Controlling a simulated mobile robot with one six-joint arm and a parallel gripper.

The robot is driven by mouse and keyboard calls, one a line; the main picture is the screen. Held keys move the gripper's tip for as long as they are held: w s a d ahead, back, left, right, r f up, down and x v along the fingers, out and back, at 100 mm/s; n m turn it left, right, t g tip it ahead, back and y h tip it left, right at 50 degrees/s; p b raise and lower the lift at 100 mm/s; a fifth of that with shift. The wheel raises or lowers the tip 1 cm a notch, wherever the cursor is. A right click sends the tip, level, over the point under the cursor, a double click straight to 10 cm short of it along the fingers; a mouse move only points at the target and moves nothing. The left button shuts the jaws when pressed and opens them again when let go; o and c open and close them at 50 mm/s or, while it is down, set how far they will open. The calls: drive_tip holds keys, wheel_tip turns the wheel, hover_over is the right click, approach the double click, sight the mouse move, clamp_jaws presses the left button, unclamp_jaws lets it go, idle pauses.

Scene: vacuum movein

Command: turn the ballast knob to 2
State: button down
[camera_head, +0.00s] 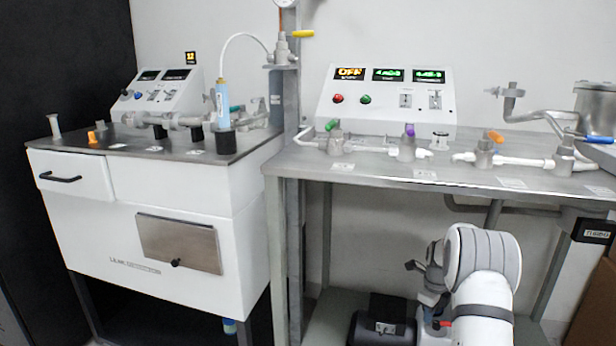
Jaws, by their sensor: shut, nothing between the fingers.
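A black pump-like unit (385,308) with a small pale plate on its front stands low under the right bench. It is partly cut off by the bottom edge and partly hidden by my arm. I cannot make out a ballast knob or its numbers for certain at this size. My gripper (413,267) is small and grey, at the left side of my white arm, in front of the bench's underside. It is shut and empty, above and to the right of the black unit, seen apart from it.
The right bench (380,178) carries valves with green, purple and orange handles and a control box (388,98) with lit displays. The left cabinet (170,210) has a drawer and a metal flap. Bench legs and a pipe flank the space below. A brown box stands at far right.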

drive_tip(key=shift+f, duration=0.3)
drive_tip(key=shift+s+d, duration=0.15)
drive_tip(key=shift+d, duration=0.15)
idle(0.6)
drive_tip(key=shift+w+d+r+p, duration=0.1)
drive_tip(key=shift+w+d+p, duration=0.35)
drive_tip(key=shift+p, duration=1)
drive_tip(key=shift+w+d+p, duration=0.2)
drive_tip(key=shift+d+p, duration=0.05)
drive_tip(key=shift+p, duration=0.3)
drive_tip(key=shift+w, duration=0.15)
drive_tip(key=shift+w+a, duration=0.15)
drive_tip(key=shift+w, duration=0.1)
wheel_tip(320, 180, up, 6)
drive_tip(key=p, duration=0.4)
